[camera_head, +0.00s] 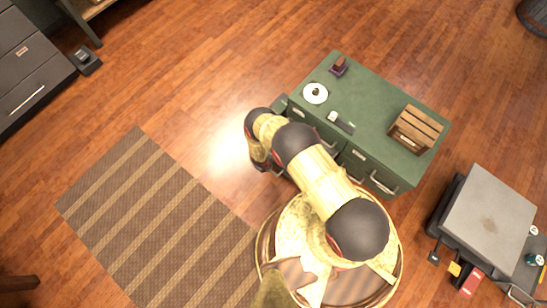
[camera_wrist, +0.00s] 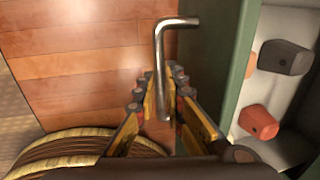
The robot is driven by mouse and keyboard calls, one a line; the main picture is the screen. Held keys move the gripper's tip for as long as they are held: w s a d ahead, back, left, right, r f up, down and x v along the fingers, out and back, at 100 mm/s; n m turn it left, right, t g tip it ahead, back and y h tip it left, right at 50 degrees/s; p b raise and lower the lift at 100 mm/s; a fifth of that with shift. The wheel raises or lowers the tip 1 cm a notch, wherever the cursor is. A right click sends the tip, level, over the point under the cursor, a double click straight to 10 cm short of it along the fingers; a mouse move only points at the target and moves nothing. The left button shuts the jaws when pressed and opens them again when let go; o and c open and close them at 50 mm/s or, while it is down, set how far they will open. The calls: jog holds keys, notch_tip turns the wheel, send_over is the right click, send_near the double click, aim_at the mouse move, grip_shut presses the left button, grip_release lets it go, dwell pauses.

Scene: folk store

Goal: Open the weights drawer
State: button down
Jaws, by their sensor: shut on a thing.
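A green cabinet (camera_head: 375,100) stands right of centre in the head view, with labels and metal handles on its front. A drawer (camera_head: 281,103) sticks out at its left end, partly behind my arm. In the wrist view this drawer's green front (camera_wrist: 232,75) stands open, with a dark grey block (camera_wrist: 284,57) and an orange-red block (camera_wrist: 259,122) in its pale inside. My gripper (camera_wrist: 162,92) is shut on the bent metal handle (camera_wrist: 160,55), which lies between its fingers. In the head view my gripper (camera_head: 262,165) is mostly hidden by my arm.
A striped rug (camera_head: 150,215) lies left. A grey-topped unit (camera_head: 490,215) stands right. The wooden floor left of the cabinet is clear.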

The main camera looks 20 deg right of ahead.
jog(key=shift+s+a, duration=0.55)
jog(key=shift+a, duration=0.2)
jog(key=shift+s+a, duration=0.55)
jog(key=shift+a, duration=0.2)
jog(key=c, duration=1.9)
grip_release()
jog(key=shift+s+a+r, duration=0.2)
jog(key=shift+a+r, duration=0.1)
jog(key=shift+r, duration=1.65)
jog(key=shift+s+a+r, duration=0.2)
jog(key=shift+a+r, duration=0.05)
jog(key=shift+r, duration=1.75)
jog(key=shift+s+a+r, duration=0.2)
jog(key=shift+a+r, duration=0.1)
jog(key=shift+r, duration=1.65)
